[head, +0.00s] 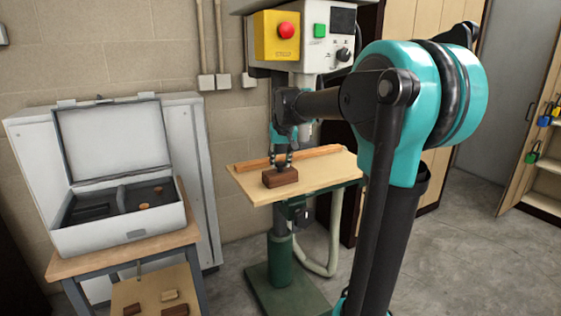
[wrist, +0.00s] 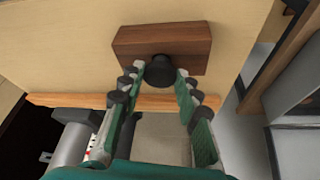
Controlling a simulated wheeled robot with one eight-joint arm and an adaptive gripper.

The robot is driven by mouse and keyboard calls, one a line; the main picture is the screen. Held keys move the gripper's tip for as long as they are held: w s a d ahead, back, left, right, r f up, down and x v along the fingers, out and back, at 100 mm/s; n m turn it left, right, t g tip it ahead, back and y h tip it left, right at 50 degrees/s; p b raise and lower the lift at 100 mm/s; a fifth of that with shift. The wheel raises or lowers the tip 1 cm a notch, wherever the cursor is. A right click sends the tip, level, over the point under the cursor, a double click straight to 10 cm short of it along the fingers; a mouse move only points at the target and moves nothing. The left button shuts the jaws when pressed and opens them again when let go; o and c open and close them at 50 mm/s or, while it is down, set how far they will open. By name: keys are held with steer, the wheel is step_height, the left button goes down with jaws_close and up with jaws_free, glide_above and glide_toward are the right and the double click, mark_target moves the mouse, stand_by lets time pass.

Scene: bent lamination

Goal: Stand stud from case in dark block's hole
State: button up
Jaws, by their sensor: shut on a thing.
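The dark brown wooden block (head: 281,177) lies on the drill press table, and it also shows in the wrist view (wrist: 190,48). My gripper (head: 281,159) is just above the block. In the wrist view, my gripper (wrist: 158,76) is shut on a dark round stud (wrist: 160,71), seen nearly end-on. The stud overlaps the block's near edge in that view. The block's hole is hidden, and I cannot tell whether the stud's lower end is in it. The open grey case (head: 120,238) stands on a bench at left, with small round brown pieces (head: 158,190) inside.
The pale drill press table (head: 325,172) bears a long wooden strip (head: 318,153) behind the block. The drill press head (head: 315,45) hangs above. Wooden offcuts (head: 170,296) lie on the shelf below the case. Open floor (head: 450,250) is at right.

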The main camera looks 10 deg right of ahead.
stand_by(0.4)
steer(key=o, duration=0.9)
steer(key=shift+o, duration=0.5)
steer(key=shift+o, duration=1.4)
steer(key=shift+r, duration=3.45)
